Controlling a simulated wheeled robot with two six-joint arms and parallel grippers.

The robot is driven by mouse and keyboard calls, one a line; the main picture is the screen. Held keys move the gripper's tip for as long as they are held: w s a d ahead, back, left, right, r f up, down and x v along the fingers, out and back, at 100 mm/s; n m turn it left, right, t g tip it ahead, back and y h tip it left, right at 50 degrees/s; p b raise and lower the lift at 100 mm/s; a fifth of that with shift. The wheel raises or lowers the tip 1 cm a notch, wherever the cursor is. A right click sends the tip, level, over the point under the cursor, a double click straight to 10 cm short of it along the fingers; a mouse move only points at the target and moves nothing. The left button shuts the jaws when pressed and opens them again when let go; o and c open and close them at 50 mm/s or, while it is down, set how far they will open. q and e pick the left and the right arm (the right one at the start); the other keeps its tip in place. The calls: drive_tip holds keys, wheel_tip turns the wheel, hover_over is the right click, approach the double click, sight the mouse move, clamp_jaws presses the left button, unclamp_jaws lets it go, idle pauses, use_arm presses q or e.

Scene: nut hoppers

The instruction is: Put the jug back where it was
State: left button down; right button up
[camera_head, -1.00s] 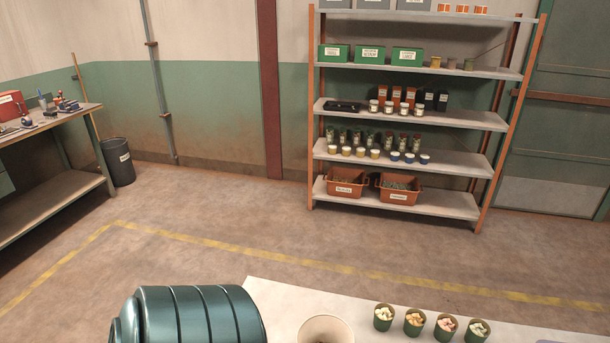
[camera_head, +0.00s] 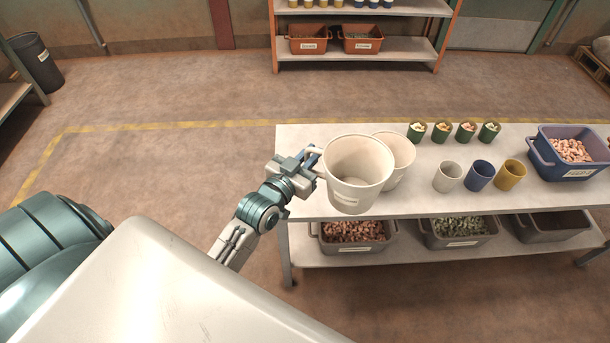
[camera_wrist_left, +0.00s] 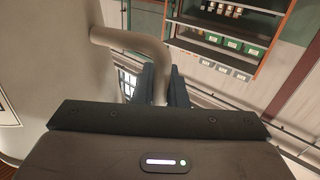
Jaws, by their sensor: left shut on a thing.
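A large cream jug (camera_head: 352,190) with a label shows near the left end of the white table (camera_head: 425,207). My left gripper (camera_head: 312,160) is at its left side, shut on its handle. In the left wrist view the curved handle (camera_wrist_left: 125,40) runs down between the dark fingers (camera_wrist_left: 160,84), and the jug's wall (camera_wrist_left: 45,60) fills the left. The jug looks upright and empty, over the table's front-left part. I cannot tell whether its base touches the table. My right gripper is not in view.
A second cream container (camera_head: 400,160) is just behind and right of the jug; I cannot tell if they touch. Green cups (camera_head: 441,132), three plain cups (camera_head: 479,176) and a blue crate (camera_head: 545,163) of nuts stand further right. Grey bins (camera_head: 353,246) sit on the lower shelf.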

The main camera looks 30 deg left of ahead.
use_arm(q)
drive_tip(key=w+a+f+b, duration=0.3)
drive_tip(key=w+a+b, duration=0.15)
drive_tip(key=a, duration=0.35)
drive_tip(key=w+a+f+b, duration=0.3)
drive_tip(key=w+a+b, duration=0.1)
drive_tip(key=w+a, duration=0.25)
drive_tip(key=shift+y, duration=0.5)
drive_tip(key=f+b, duration=0.1)
drive_tip(key=f, duration=0.2)
drive_tip(key=f+b, duration=0.1)
drive_tip(key=f, duration=0.2)
drive_tip(key=f+b, duration=0.1)
drive_tip(key=f, duration=0.2)
drive_tip(key=shift+s+a+f, duration=0.2)
drive_tip(key=shift+a+f, duration=0.15)
drive_tip(key=shift+a, duration=0.05)
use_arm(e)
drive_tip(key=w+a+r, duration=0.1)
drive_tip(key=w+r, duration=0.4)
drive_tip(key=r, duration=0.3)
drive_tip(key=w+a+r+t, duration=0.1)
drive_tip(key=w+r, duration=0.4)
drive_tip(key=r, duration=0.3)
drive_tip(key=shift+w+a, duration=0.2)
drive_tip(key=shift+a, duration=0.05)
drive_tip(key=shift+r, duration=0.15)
